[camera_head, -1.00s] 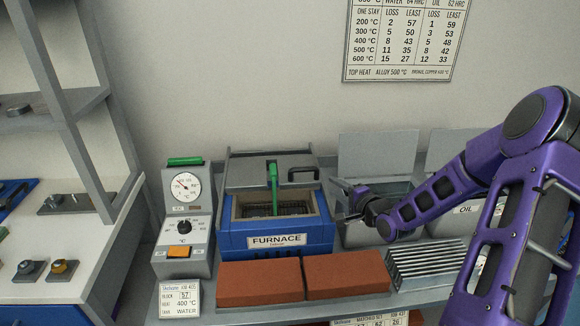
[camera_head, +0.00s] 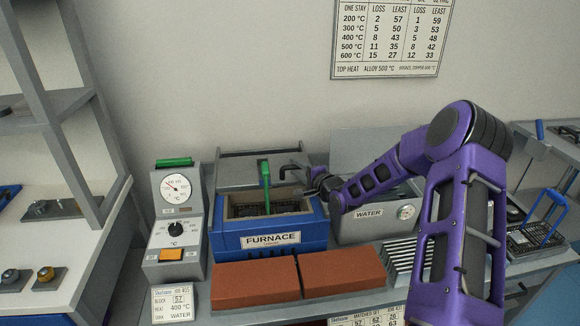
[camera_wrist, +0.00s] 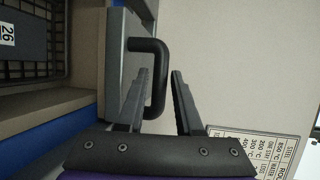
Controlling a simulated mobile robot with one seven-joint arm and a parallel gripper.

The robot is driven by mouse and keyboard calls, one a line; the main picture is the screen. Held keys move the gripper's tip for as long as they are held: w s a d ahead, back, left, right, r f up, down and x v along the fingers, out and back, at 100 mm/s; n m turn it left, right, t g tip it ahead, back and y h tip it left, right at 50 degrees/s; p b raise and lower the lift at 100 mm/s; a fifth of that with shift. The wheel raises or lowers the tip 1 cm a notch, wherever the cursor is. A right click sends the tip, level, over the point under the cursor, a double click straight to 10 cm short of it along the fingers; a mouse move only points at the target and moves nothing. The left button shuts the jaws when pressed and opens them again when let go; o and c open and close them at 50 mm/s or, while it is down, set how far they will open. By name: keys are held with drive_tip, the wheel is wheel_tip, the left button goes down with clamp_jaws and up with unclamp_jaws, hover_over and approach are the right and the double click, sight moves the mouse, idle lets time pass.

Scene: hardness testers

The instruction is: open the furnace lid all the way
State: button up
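The blue furnace (camera_head: 268,238) stands on the bench with its chamber open at the top, a dark rack inside. Its grey lid (camera_head: 238,170) is raised at the back of the chamber. The lid's black handle (camera_head: 292,169) juts out at its right side. My gripper (camera_head: 312,178) is at the handle, to the right of the lid. In the wrist view, my gripper (camera_wrist: 160,72) has its fingers apart. The handle's bar (camera_wrist: 160,78) appears in the gap between them, with the lid's edge (camera_wrist: 118,65) on the left. Contact with the handle cannot be told.
A green-handled tool (camera_head: 265,180) stands up out of the chamber. Two red bricks (camera_head: 255,284) lie in front. A control box (camera_head: 176,235) stands left. The water tank (camera_head: 365,228) and a ribbed rack (camera_head: 402,258) are close on the right, under my arm.

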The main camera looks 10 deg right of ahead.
drive_tip(key=shift+x, duration=2.1)
drive_tip(key=shift+c, duration=0.3)
clamp_jaws()
